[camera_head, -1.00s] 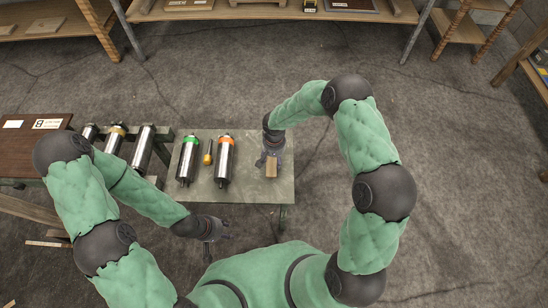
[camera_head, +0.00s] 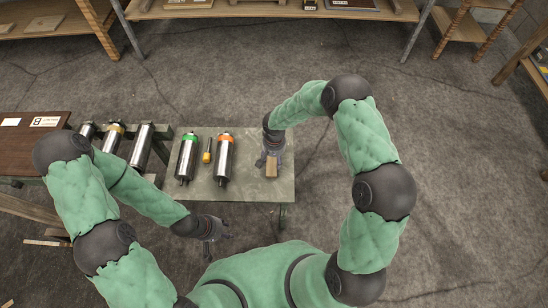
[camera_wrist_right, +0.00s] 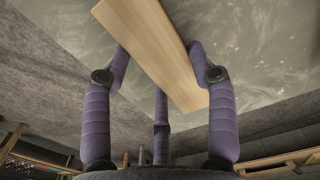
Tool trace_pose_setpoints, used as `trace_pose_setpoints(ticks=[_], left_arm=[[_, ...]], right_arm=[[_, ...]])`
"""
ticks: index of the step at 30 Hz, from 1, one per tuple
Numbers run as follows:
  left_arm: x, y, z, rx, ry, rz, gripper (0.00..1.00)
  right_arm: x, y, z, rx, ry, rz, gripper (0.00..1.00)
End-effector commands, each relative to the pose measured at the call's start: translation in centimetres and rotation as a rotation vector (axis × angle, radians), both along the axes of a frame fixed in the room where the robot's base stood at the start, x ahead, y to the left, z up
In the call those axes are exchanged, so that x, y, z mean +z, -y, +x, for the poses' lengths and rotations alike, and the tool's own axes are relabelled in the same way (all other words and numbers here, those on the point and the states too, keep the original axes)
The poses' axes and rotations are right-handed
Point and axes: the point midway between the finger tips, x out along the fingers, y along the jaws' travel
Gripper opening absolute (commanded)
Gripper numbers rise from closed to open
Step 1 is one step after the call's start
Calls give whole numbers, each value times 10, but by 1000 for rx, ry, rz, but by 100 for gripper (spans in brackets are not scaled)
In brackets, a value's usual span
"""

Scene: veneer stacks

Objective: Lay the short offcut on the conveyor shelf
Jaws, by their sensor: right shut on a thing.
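The short offcut (camera_head: 271,167) is a small light wooden piece at the right end of the grey-green conveyor shelf (camera_head: 255,192). My right gripper (camera_head: 268,160) is at the offcut, above the shelf. In the right wrist view the offcut (camera_wrist_right: 152,50) lies between the purple fingers of my right gripper (camera_wrist_right: 160,72), which is shut on it. The shelf surface (camera_wrist_right: 245,50) shows behind it. I cannot tell whether the offcut touches the shelf. My left gripper (camera_head: 218,237) hangs empty by the shelf's front edge, and its finger opening is too small to judge.
A green-ringed roller (camera_head: 187,158), a yellow-and-black tool (camera_head: 207,152) and an orange-ringed roller (camera_head: 224,158) occupy the shelf left of the offcut. More metal rollers (camera_head: 142,147) and a dark brown board (camera_head: 30,150) are further left. A wooden rack (camera_head: 270,13) stands at the back.

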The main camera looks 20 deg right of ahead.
Motion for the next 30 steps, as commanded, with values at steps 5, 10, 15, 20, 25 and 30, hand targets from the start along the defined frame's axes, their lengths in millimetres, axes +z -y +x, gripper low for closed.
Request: trace_pose_setpoints(ticks=[5, 10, 15, 20, 25, 30], left_arm=[[0, 0, 0, 0, 0, 0, 40], [0, 0, 0, 0, 0, 0, 40], [0, 0, 0, 0, 0, 0, 40], [0, 0, 0, 0, 0, 0, 40], [0, 0, 0, 0, 0, 0, 40], [0, 0, 0, 0, 0, 0, 40]], right_arm=[[0, 0, 0, 0, 1, 0, 72], [0, 0, 0, 0, 1, 0, 85], [0, 0, 0, 0, 0, 0, 85], [6, 0, 1, 0, 2, -1, 85], [31, 0, 1, -1, 4, 0, 85], [65, 0, 1, -1, 4, 1, 85]])
